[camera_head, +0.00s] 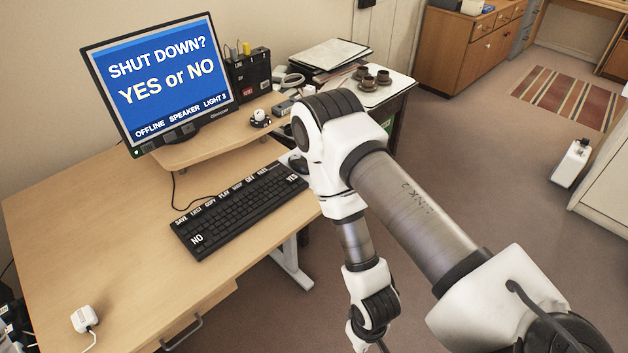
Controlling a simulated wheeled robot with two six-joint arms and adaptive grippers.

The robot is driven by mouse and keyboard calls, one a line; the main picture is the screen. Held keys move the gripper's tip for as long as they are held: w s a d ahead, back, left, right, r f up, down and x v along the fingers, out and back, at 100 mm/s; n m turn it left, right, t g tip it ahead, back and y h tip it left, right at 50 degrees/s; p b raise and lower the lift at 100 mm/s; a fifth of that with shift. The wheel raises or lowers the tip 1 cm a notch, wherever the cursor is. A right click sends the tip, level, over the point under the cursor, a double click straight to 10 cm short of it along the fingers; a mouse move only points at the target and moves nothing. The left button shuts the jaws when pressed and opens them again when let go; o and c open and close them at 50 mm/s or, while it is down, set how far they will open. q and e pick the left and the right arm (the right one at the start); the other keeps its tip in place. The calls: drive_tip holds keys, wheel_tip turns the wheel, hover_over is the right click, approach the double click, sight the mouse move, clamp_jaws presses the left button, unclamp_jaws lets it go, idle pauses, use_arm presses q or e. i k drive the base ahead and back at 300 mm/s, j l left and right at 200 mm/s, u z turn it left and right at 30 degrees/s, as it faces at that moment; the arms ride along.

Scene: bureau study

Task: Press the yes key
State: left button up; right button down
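The black keyboard (238,210) lies at an angle on the wooden desk. Its YES key (292,178), with white lettering, is at the far right end. Its NO key (197,240) is at the near left end. The monitor (162,80) behind it shows a blue screen reading "SHUT DOWN? My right arm reaches in from the lower right, bends just right of the keyboard and runs down past the desk's right edge. Its gripper does not show. My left arm and gripper are not in view.
The wooden desk (90,230) has clear room left of the keyboard. A white plug-like item (84,319) with a cable lies near its front. A dark mouse (297,162) sits beside the YES key, close to my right arm. A side table with cups (368,82) stands behind.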

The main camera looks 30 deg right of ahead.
sight(293, 178)
drive_tip(key=z, duration=0.85)
